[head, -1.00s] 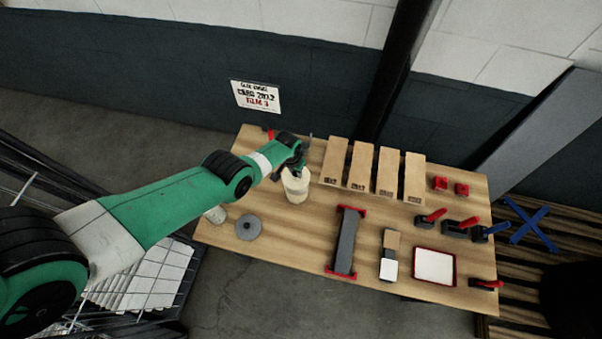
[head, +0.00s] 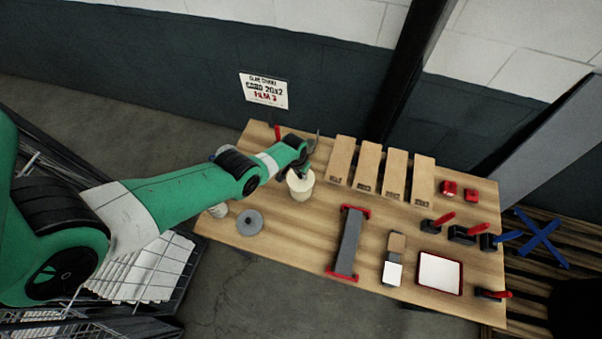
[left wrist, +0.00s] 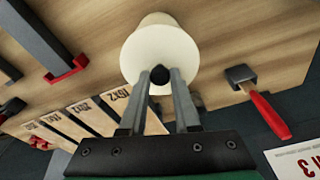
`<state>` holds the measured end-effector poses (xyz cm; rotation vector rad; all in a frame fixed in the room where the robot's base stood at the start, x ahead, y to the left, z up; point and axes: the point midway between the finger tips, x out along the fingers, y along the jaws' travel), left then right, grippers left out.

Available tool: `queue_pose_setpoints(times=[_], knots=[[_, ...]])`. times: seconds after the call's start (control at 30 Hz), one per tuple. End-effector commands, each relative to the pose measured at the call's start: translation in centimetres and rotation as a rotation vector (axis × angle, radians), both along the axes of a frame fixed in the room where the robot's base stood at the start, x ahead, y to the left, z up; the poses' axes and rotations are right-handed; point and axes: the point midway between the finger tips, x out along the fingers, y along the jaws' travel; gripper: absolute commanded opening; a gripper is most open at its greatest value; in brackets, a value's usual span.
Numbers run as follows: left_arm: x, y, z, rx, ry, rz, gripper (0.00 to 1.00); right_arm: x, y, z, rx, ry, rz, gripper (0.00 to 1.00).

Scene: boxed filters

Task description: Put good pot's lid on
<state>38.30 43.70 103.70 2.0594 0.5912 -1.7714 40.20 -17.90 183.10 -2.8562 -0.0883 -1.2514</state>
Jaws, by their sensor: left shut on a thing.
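A cream pot (head: 300,188) stands upright near the back left of the table, partly covered by my left gripper. My left gripper (head: 296,169) is directly above it. In the left wrist view, the left gripper (left wrist: 159,80) is shut on the black knob (left wrist: 159,75) of a round cream lid (left wrist: 145,55). The lid lines up over the pot body, which shows beyond its edge. I cannot tell whether the lid is fully seated. A second pale pot (head: 217,210) is partly hidden by my arm. My right gripper is out of view.
A grey disc (head: 250,222) lies left of centre. A grey bar with red ends (head: 349,240) and a red-rimmed tray (head: 439,272) lie in front. A red-handled tool (left wrist: 265,110) is close to the pot.

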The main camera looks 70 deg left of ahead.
Motion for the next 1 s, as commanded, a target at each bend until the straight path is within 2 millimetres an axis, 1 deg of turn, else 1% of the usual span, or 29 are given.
queue_pose_setpoints(times=[0.77,1.0], knots=[[0.0,-0.01,0.01,0.0,0.0,0.0,0.0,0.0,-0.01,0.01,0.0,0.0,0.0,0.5],[0.01,-0.01,-0.67,0.0,0.0,0.0,0.0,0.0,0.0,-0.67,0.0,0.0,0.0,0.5]])
